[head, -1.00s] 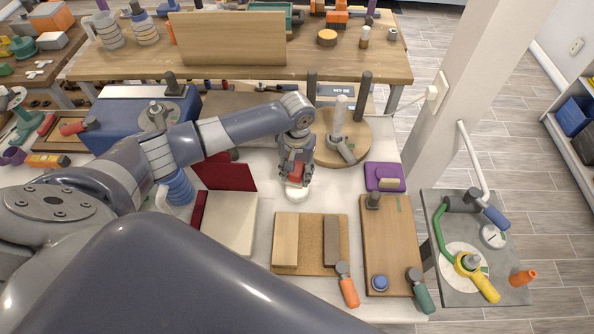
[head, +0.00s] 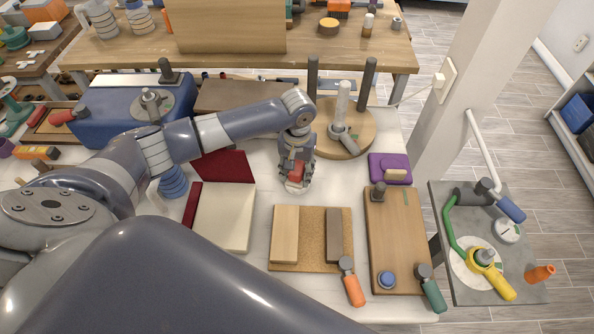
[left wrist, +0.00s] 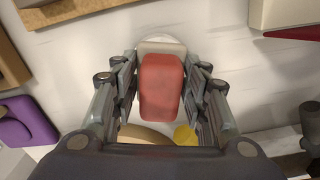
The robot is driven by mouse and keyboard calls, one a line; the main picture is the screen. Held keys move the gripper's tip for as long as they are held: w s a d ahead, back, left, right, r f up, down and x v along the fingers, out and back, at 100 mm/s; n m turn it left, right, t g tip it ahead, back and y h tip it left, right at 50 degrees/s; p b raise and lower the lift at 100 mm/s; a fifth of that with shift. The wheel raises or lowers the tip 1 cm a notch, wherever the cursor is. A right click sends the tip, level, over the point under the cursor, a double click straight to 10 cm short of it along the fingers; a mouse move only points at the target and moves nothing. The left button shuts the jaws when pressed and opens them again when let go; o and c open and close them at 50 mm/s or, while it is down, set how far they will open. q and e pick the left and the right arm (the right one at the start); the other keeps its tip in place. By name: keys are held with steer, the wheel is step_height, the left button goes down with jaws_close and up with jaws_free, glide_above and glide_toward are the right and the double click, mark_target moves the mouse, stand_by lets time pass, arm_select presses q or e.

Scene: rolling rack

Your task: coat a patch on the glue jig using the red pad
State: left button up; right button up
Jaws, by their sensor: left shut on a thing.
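My left gripper (head: 296,168) is shut on the red pad (head: 296,174). In the left wrist view the pad (left wrist: 162,85) is a rounded red block with a pale end, held between the fingers. It is over a small round white dish (head: 297,188), mostly hidden; whether they touch I cannot tell. To the right and nearer is a cork board (head: 318,250) with a pale wood strip (head: 285,234), a dark strip (head: 333,234) and an orange-handled clamp (head: 351,282). It looks like the glue jig. My right gripper is not in view.
A brown board (head: 398,238) with a green-handled clamp (head: 431,289) lies right of the cork board. A purple block (head: 389,168) sits behind it. A cream block (head: 224,217) lies left. A round wooden base with posts (head: 352,143) stands behind the gripper.

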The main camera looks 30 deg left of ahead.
mark_target(297, 167)
arm_select(q)
steer(key=shift+f, duration=0.25)
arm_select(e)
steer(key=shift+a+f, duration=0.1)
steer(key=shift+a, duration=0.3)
arm_select(q)
steer(key=shift+f, duration=0.25)
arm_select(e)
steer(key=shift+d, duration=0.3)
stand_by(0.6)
arm_select(q)
steer(key=shift+s+f+p, duration=0.1)
steer(key=shift+f+p, duration=0.05)
steer(key=shift+p, duration=0.25)
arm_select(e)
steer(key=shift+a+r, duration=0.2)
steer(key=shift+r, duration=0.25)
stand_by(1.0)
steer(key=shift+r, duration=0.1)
arm_select(q)
step_height(297, 167, up, 7)
steer(key=p, duration=0.8)
steer(key=shift+p, duration=0.35)
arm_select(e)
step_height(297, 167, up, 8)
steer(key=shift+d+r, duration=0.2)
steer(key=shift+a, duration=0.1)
